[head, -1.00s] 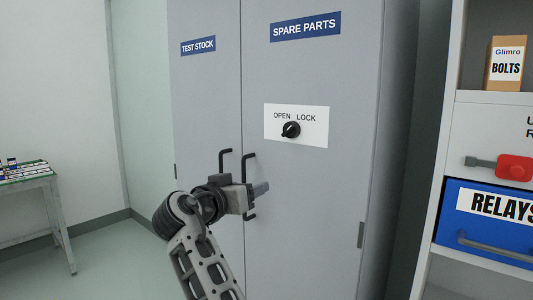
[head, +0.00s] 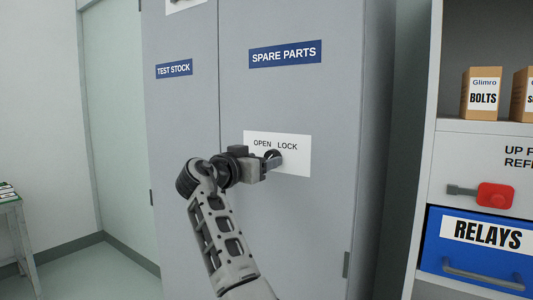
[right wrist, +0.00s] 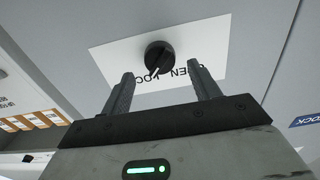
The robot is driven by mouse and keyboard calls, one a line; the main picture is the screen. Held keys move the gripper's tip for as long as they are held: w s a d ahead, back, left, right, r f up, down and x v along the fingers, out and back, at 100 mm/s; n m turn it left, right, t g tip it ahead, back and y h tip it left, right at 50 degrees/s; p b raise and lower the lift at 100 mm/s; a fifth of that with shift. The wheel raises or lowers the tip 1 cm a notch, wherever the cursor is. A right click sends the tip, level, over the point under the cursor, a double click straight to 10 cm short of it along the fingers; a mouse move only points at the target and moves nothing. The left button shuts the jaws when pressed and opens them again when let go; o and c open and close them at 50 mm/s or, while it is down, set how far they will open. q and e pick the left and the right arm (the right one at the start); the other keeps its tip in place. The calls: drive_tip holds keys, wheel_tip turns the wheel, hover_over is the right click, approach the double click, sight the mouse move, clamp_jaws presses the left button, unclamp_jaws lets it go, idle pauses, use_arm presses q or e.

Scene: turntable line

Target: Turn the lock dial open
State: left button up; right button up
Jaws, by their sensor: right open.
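The lock dial (right wrist: 160,57) is a round black knob on a white plate (head: 296,160) marked OPEN and LOCK, on the grey cabinet door. In the right wrist view the lettering is upside down, and the dial's pale mark points down-left, towards the LOCK word. My right gripper (right wrist: 160,74) is open, with its two fingers spread just short of the dial, one to each side. No contact shows. In the head view my right gripper (head: 272,160) covers most of the dial and part of the plate. My left gripper is not in view.
The cabinet has a SPARE PARTS label (head: 285,54) and a TEST STOCK label (head: 174,69). At the right stands a shelf with a BOLTS box (head: 481,95), a red-handled part (head: 495,196) and a blue RELAYS bin (head: 486,247). A table (head: 12,203) is at the far left.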

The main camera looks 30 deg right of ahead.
sight(273, 153)
drive_tip(key=x, duration=0.3)
drive_tip(key=shift+c, duration=0.2)
drive_tip(key=c, duration=0.9)
